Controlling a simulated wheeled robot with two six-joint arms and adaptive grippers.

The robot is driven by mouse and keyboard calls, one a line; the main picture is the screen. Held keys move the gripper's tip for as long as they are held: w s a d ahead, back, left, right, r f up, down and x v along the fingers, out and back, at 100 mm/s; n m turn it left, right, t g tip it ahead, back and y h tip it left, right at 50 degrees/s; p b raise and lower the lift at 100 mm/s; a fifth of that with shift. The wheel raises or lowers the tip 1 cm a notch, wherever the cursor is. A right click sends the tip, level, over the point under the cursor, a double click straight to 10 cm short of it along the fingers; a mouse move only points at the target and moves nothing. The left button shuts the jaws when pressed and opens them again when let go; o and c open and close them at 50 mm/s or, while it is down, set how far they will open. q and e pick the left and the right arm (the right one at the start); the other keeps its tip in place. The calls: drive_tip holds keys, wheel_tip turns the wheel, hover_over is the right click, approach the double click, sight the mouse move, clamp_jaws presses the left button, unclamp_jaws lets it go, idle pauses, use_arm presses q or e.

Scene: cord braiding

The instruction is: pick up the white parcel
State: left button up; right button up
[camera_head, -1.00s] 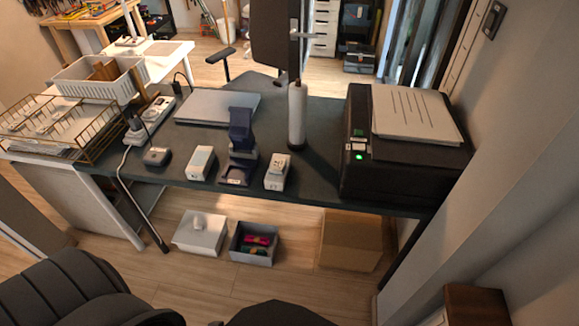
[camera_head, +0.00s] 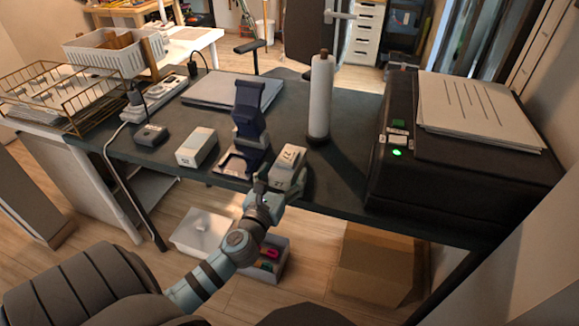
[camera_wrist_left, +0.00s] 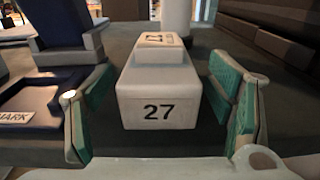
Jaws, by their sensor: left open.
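A white parcel marked 27 (camera_wrist_left: 158,105) stands on the dark table between the open fingers of my left gripper (camera_wrist_left: 160,110) in the left wrist view. There is a gap on each side of the parcel, and the green finger pads do not touch it. In the head view my left arm reaches up from below, with the left gripper (camera_head: 276,182) at the near end of the white parcel (camera_head: 290,160). Another white box (camera_head: 197,146) stands farther left on the table. My right gripper is not in view.
A dark blue stand (camera_head: 247,130) is close on the parcel's left. A white roll (camera_head: 320,98) stands behind it. A black printer (camera_head: 385,180) takes up the table's right side. A closed grey laptop (camera_head: 225,90) lies at the back.

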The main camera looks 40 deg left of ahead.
sight(289, 161)
use_arm(q)
drive_tip(key=x, duration=0.4)
drive_tip(key=shift+r, duration=0.35)
drive_tip(key=shift+w+a, duration=0.1)
drive_tip(key=shift+w, duration=0.15)
drive_tip(key=c, duration=1.1)
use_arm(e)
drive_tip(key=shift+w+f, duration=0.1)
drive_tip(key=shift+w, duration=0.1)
